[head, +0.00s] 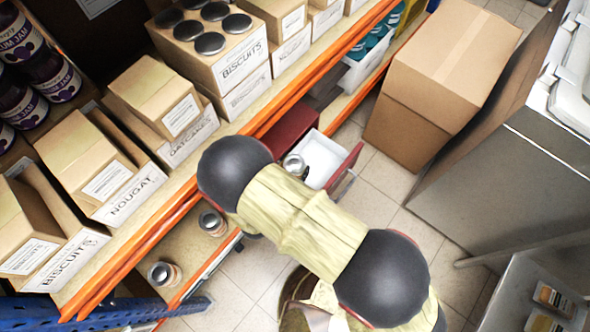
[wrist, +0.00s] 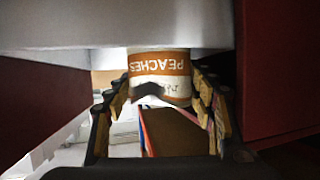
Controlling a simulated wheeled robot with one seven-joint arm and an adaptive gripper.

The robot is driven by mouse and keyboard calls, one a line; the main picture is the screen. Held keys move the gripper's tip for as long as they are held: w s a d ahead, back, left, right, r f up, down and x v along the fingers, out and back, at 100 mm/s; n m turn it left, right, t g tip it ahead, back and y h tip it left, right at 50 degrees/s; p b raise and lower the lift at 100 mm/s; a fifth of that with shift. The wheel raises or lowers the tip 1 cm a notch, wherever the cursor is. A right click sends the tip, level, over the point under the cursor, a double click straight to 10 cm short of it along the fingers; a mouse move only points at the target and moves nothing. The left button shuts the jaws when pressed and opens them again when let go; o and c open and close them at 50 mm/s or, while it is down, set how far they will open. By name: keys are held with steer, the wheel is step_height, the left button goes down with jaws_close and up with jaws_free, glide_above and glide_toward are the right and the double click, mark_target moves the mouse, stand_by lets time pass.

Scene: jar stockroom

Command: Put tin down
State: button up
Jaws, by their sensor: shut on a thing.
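A tin labelled PEACHES (wrist: 160,66), orange and white, sits between the fingers of my gripper (wrist: 161,90) in the wrist view, with its lettering upside down. My gripper is shut on it. A white surface crosses the picture above the tin and hides one end of it. I cannot tell whether the tin touches that surface. In the head view a grey-lidded tin (head: 293,163) shows at the left side of the white-lined open drawer (head: 322,158), and it appears to be this one. My arm hides most of my gripper there.
Two other tins, one nearer (head: 163,274) and one farther (head: 212,222), stand on the lower shelf. Orange-edged shelving with boxes, including a nougat box (head: 130,198), runs along the left. A large carton (head: 440,75) and a steel unit (head: 500,185) stand right of the drawer. Floor shows between.

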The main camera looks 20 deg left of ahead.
steer(key=shift+d+f, duration=0.2)
steer(key=shift+f, duration=0.45)
steer(key=shift+r, duration=0.1)
steer(key=o, duration=1.3)
